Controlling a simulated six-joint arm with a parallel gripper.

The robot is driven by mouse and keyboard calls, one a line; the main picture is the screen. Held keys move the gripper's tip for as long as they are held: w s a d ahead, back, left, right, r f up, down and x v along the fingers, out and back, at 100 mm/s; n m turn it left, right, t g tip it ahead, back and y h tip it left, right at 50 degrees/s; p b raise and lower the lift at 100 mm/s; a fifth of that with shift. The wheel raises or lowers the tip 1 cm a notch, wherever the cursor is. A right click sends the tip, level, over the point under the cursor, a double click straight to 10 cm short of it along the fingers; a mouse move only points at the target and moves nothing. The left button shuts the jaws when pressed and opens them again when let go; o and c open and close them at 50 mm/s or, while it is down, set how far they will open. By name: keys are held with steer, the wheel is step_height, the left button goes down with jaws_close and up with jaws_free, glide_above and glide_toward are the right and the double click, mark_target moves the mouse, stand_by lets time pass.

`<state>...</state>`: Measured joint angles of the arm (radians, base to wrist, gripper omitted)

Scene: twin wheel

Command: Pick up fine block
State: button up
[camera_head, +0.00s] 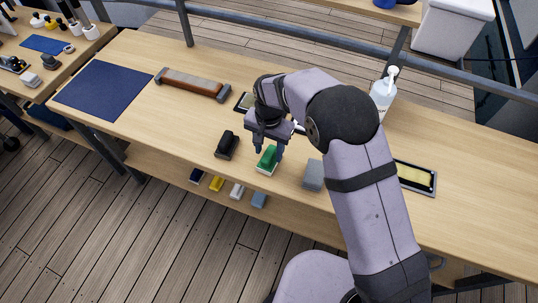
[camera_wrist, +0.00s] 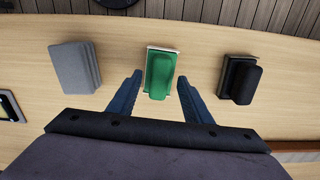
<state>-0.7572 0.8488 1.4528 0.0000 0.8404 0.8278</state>
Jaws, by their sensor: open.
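Three blocks stand in a row on the wooden bench; no label shows which one is the fine block. The green block (camera_head: 267,160) has a pale base and shows between my fingers in the wrist view (camera_wrist: 160,72). My gripper (camera_head: 268,152) is open, with one finger on each side of the green block's near part. I see gaps between the fingers and the block; their height over the bench is hard to tell. The black block (camera_head: 227,145) is on one side, right in the wrist view (camera_wrist: 240,80). The grey block (camera_head: 313,175) is on the other, left in the wrist view (camera_wrist: 75,68).
A white pump bottle (camera_head: 383,95) and a framed yellow pad (camera_head: 414,178) are at the right. A long brown stone in a holder (camera_head: 192,84) and a blue mat (camera_head: 103,90) lie at the left. Several small blocks sit on the lower shelf (camera_head: 237,190).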

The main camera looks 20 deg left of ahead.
mark_target(269, 153)
steer(key=shift+f, duration=0.95)
steer(key=c, duration=0.7)
steer(key=shift+r, duration=0.1)
step_height(269, 153, up, 10)
steer(key=b, duration=0.3)
steer(key=shift+o, duration=0.4)
